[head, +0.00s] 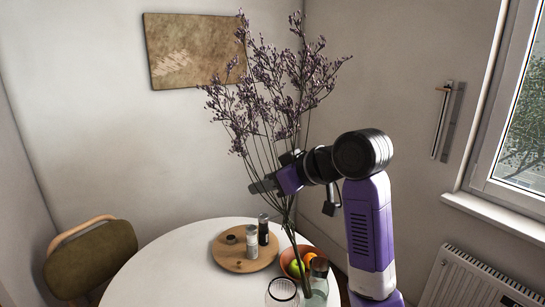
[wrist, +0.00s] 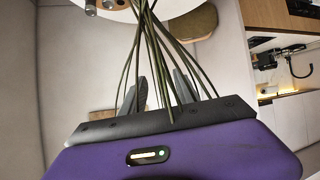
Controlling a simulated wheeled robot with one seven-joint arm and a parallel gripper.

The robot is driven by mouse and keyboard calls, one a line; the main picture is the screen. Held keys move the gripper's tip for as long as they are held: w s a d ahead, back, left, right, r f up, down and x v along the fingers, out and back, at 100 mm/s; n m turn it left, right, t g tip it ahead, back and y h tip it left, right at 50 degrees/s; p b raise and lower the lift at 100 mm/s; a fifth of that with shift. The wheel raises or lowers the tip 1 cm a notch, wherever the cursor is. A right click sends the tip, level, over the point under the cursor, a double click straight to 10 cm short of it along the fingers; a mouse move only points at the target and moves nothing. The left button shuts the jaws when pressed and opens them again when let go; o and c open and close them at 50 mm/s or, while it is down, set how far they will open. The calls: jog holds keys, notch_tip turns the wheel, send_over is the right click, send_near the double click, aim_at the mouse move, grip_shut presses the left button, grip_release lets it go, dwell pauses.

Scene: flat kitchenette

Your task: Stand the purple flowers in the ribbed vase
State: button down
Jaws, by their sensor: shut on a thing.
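The purple flowers (head: 275,85) are a tall spray of thin stems with small purple heads. My gripper (head: 263,186) is shut on their stems, which also cross between the fingers in the wrist view (wrist: 158,95). The bunch stands nearly upright, and its stems slant down to the right toward the table front. Two glass vessels stand there, a clear one with a dark rim (head: 282,292) and a taller one (head: 319,278). The stem ends come down between or at these vessels. I cannot tell whether they are inside either one, nor clearly which is the ribbed vase.
The round white table (head: 165,262) holds a wooden tray (head: 228,257) with shakers, and an orange bowl (head: 291,259) of fruit close behind the vessels. A chair (head: 90,258) stands at the left. The table's left side is clear. A radiator (head: 475,280) is at the right.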

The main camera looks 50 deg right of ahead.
aim_at(273, 158)
jog(key=r+t, duration=0.1)
jog(key=s+r, duration=0.1)
jog(key=r, duration=0.1)
jog(key=r+t+y, duration=0.1)
jog(key=r, duration=0.1)
jog(key=shift+s+d+r+n+t, duration=0.1)
jog(key=shift+s+r+n+t, duration=0.2)
jog(key=shift+s+n, duration=0.1)
jog(key=shift+r+t+y, duration=0.3)
jog(key=shift+r+t, duration=0.05)
jog(key=shift+t, duration=0.35)
jog(key=shift+f+b, duration=9.95)
jog(key=shift+f, duration=3.5)
jog(key=c, duration=0.8)
grip_release()
jog(key=shift+c, duration=0.2)
